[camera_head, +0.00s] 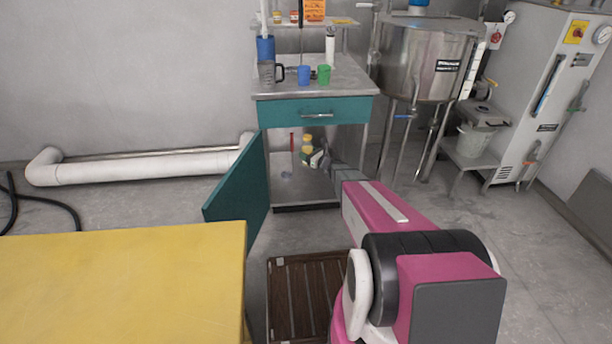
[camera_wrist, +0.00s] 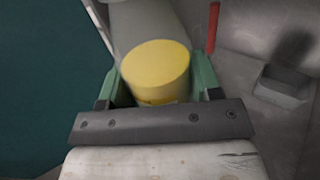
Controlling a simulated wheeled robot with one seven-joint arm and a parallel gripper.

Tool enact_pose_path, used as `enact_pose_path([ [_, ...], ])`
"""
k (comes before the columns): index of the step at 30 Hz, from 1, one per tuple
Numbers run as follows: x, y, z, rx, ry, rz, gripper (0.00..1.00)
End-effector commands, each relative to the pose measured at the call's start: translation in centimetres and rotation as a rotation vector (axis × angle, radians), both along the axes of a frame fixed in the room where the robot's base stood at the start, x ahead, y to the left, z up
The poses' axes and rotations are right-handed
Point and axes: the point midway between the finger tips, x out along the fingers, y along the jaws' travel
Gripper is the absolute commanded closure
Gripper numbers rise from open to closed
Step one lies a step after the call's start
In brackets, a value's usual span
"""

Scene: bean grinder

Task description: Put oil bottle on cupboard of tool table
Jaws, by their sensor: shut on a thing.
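The tool table (camera_head: 335,82) stands at the back, with a teal drawer above an open cupboard (camera_head: 290,195). The cupboard's teal door (camera_head: 243,185) is swung open to the left. The oil bottle (camera_head: 308,145) has a yellow cap and is inside the cupboard opening, partly hidden by my gripper (camera_head: 318,158). In the wrist view the bottle's yellow cap (camera_wrist: 155,70) sits between the green fingers of my gripper (camera_wrist: 157,88), which is shut on the bottle. Its base is hidden, so I cannot tell whether it touches the cupboard floor.
A thin red item (camera_head: 291,142) stands in the cupboard and also shows in the wrist view (camera_wrist: 213,27). Blue (camera_head: 304,75) and green (camera_head: 324,74) cups stand on the tabletop. A yellow table (camera_head: 120,285) is at front left. A steel tank (camera_head: 425,62) stands right.

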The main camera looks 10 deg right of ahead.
Motion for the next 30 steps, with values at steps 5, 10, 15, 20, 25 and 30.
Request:
enact_pose_path([
  [5, 4.6, 1.7, -8.0, -0.002, 0.006, -0.046, 0.72],
  [10, 7.1, 3.2, -14.2, -0.004, 0.012, -0.087, 0.72],
  [15, 8.3, 4.1, -18.2, -0.008, 0.016, -0.113, 0.72],
  [20, 8.7, 4.3, -19.7, -0.012, 0.018, -0.124, 0.72],
  [25, 9.8, 3.3, -20.8, -0.012, 0.017, -0.126, 0.72],
  [30, 12.0, 1.0, -22.6, -0.011, 0.017, -0.127, 0.72],
])
